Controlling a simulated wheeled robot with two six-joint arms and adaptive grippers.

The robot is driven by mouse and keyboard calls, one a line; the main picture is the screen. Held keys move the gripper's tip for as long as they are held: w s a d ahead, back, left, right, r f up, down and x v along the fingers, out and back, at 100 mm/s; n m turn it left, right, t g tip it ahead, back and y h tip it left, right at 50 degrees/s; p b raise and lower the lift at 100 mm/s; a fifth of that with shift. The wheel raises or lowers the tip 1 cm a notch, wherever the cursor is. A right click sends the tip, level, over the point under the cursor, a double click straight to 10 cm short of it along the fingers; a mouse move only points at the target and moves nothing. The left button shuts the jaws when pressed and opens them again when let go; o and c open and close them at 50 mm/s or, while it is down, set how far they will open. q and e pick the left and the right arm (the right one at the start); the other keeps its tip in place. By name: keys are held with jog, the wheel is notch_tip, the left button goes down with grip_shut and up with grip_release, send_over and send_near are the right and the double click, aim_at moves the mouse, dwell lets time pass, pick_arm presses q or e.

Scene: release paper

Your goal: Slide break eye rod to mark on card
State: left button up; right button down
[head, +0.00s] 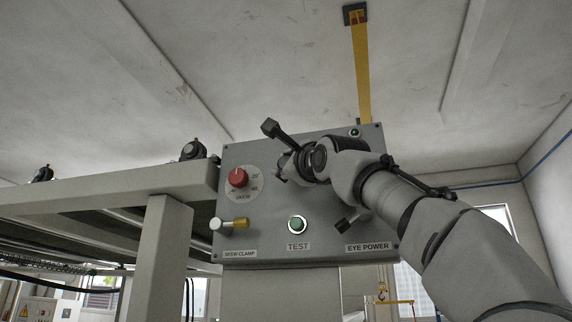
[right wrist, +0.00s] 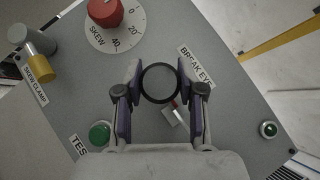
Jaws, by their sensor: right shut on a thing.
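My right gripper (right wrist: 161,92) is shut on the break eye rod (right wrist: 160,83), which shows in the right wrist view as a round grey face with a black rim between the fingers. The "BREAK EYE" label (right wrist: 196,68) is just right of it on the grey panel. A small pale piece with a red mark (right wrist: 174,111) shows just below the rod; I cannot tell whether it is the card. In the head view the right gripper (head: 287,167) is in front of the panel's upper middle and hides the rod. My left gripper is not in view.
The grey panel (head: 268,205) carries a red skew knob (head: 238,177), a brass skew clamp (head: 236,224), a green test button (head: 297,224) and a dark eye power lever (head: 349,219) close below my arm. A beige machine frame (head: 110,191) stands left.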

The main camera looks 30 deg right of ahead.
jog(key=shift+s+a+f, duration=0.1)
jog(key=shift+a+f, duration=0.05)
jog(key=shift+a, duration=0.05)
jog(key=c, duration=0.8)
grip_release()
jog(key=shift+o, duration=0.5)
jog(key=shift+d, duration=0.15)
